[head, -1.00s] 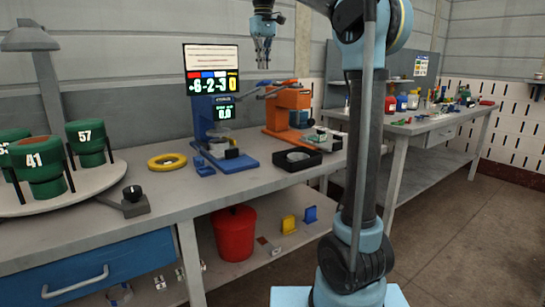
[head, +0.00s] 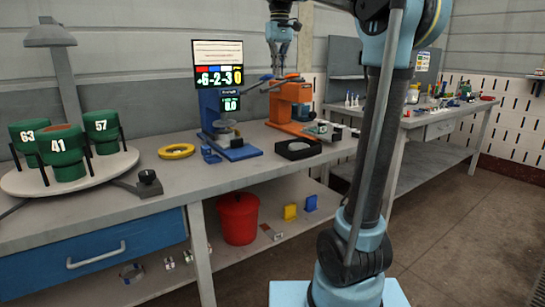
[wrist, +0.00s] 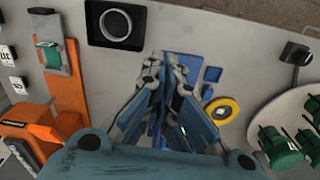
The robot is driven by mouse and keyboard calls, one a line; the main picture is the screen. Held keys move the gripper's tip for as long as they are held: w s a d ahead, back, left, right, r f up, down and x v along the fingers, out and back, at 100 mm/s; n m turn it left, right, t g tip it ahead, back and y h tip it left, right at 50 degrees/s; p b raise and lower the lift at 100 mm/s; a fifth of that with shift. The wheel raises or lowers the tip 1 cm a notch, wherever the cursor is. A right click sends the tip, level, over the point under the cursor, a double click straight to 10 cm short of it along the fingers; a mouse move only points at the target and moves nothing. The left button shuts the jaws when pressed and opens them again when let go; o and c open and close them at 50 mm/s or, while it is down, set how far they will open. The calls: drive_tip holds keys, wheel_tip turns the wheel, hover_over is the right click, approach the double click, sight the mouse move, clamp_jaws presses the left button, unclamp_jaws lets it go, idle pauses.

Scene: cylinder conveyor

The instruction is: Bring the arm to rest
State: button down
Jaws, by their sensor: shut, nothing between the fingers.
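My gripper (head: 278,70) hangs in the air at the top of the head view, fingers pointing down, with the workbench behind and below it. In the wrist view my gripper (wrist: 165,135) has its blue fingers together and empty, above the bench. The fingers partly hide the blue press and a blue part on the bench. My arm rises from the base on the right of the head view and bends over at the top.
On the bench (head: 190,185) stand a round platform (head: 100,175) with green numbered cylinders, a yellow ring (head: 176,151), a blue press (head: 232,150), an orange press (head: 293,100) and a black tray (head: 298,155). A red bucket (head: 238,220) stands on the lower shelf. Floor is clear at right.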

drive_tip(key=s+d+f+m, duration=0.2)
drive_tip(key=s+d+f, duration=0.3)
drive_tip(key=s+f, duration=0.4)
drive_tip(key=s+d+f+m+t, duration=0.1)
drive_tip(key=s+d+f, duration=0.5)
drive_tip(key=f, duration=1.4)
drive_tip(key=s+d+f+m+t, duration=0.1)
drive_tip(key=s+d+f, duration=0.5)
drive_tip(key=s+f, duration=0.8)
drive_tip(key=shift+f+m, duration=0.75)
drive_tip(key=shift+m, duration=0.05)
drive_tip(key=shift+w+f, duration=0.2)
drive_tip(key=shift+w, duration=0.25)
